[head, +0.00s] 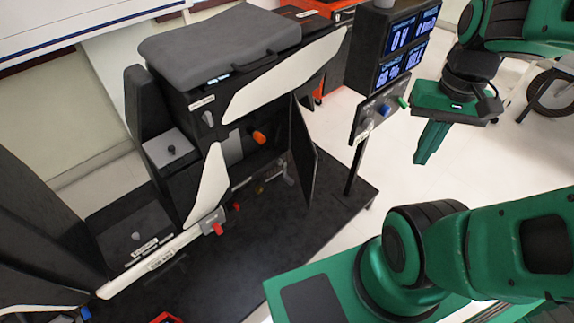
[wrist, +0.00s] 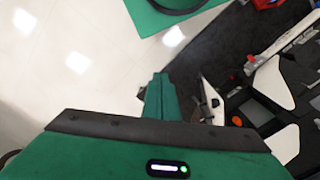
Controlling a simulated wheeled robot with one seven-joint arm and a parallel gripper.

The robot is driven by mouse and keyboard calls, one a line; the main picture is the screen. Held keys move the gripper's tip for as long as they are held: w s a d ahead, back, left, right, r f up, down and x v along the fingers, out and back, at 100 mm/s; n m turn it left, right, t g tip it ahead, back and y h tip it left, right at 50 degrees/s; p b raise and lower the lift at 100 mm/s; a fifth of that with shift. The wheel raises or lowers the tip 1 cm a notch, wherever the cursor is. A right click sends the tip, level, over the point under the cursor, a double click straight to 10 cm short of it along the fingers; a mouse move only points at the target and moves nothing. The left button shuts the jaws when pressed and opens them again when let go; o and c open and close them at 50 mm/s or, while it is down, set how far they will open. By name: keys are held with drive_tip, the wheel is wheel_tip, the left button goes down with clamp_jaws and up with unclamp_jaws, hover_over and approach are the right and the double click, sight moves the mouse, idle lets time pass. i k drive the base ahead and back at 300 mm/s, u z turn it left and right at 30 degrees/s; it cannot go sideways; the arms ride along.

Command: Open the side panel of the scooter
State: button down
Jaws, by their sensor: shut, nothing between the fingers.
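The scooter (head: 265,85) stands on a dark platform, with a grey seat and white trim. Its side panel (head: 303,150) is a thin dark plate that stands swung out from the body, seen nearly edge-on. Left of the panel an open compartment shows an orange knob (head: 259,138) and parts low inside. My gripper (head: 421,160) is shut and empty, pointing down in the air to the right of the panel and well apart from it. In the wrist view my gripper's fingers (wrist: 160,84) are together, with the scooter (wrist: 272,82) on the right.
A post with a display (head: 405,45) and a board with blue and green knobs (head: 381,110) stands between my gripper and the panel. The dark platform (head: 330,215) ends right of the post. A red-handled part (head: 214,222) sits low on the scooter.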

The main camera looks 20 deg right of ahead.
sight(304, 153)
drive_tip(key=u, duration=0.35)
drive_tip(key=k, duration=1.7)
drive_tip(key=z, duration=0.8)
drive_tip(key=i, duration=1)
drive_tip(key=u, duration=0.05)
